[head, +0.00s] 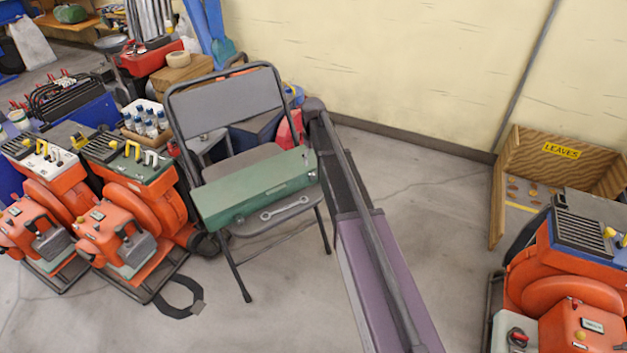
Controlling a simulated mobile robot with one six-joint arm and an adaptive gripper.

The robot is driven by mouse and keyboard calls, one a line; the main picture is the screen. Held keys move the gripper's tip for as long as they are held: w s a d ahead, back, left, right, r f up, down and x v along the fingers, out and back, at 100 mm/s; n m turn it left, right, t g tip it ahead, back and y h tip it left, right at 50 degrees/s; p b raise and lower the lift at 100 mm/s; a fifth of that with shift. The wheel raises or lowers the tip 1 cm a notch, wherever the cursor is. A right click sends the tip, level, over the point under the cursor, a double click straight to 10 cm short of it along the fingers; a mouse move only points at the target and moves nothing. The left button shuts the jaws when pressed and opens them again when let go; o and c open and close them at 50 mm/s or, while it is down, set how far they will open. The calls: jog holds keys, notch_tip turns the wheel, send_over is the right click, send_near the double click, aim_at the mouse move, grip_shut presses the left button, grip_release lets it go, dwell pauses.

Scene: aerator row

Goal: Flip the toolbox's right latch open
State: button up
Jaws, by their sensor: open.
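A long green toolbox (255,188) lies closed on the seat of a grey folding chair (226,95), slanting up to the right. Small fittings show on its front face; the right latch (311,176) is a tiny pale spot near the right end, and I cannot tell its position at this size. A similar small fitting (239,218) sits near the left end. A wrench (285,207) lies on the seat's front edge, in front of the toolbox. I cannot make out my gripper in the head view.
Orange machines (135,225) stand close left of the chair, with a dark strap loop (182,299) on the floor. A wooden LEAVES bin (500,205) and another orange machine (565,290) stand at the right. Floor (440,225) between is clear.

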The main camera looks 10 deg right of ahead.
aim_at(313, 173)
jog(key=shift+f+b, duration=3.8)
jog(key=shift+f, duration=0.3)
grip_shut()
